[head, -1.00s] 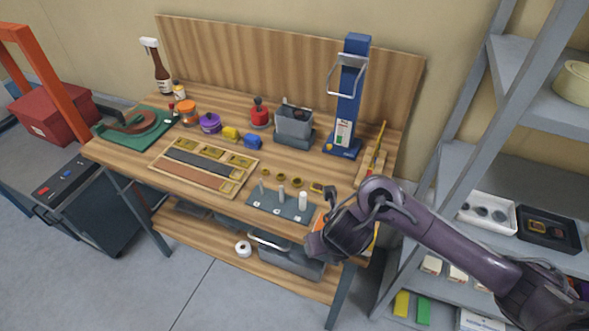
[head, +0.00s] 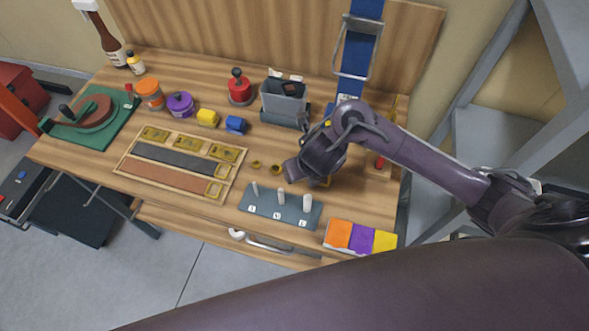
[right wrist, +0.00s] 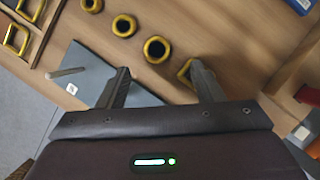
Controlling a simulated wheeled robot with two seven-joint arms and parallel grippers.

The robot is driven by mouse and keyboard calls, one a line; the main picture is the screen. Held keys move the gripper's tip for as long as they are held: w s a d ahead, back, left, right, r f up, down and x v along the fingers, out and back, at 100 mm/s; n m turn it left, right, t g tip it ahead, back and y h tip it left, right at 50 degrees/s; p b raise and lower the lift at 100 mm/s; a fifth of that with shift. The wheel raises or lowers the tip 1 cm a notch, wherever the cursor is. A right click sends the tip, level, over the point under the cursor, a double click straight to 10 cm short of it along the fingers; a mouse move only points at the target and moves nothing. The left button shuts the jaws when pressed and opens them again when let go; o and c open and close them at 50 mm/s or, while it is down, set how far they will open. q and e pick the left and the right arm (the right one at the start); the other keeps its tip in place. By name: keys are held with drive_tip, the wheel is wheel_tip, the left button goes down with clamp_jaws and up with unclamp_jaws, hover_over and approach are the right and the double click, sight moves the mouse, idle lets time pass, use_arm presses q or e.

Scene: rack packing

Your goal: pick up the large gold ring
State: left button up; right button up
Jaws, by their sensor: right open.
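My left gripper is not in view.
A grey plate with three upright pegs (head: 270,207) lies just in front of the rings. A wooden tray (head: 121,165) is left; a grey bin (head: 284,103) and blue stand (head: 361,50) are behind.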

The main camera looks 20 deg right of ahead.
drive_tip(key=x, duration=0.3)
drive_tip(key=shift+w+a+f+b, duration=0.1)
drive_tip(key=shift+a+f+b, duration=0.1)
drive_tip(key=shift+f+b, duration=0.15)
drive_tip(key=shift+w+f, duration=0.55)
drive_tip(key=shift+f, duration=0.1)
drive_tip(key=c, duration=1)
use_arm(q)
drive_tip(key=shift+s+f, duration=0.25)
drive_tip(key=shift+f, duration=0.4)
use_arm(e)
drive_tip(key=shift+c, duration=0.3)
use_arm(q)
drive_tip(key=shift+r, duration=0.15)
use_arm(e)
drive_tip(key=shift+r, duration=0.2)
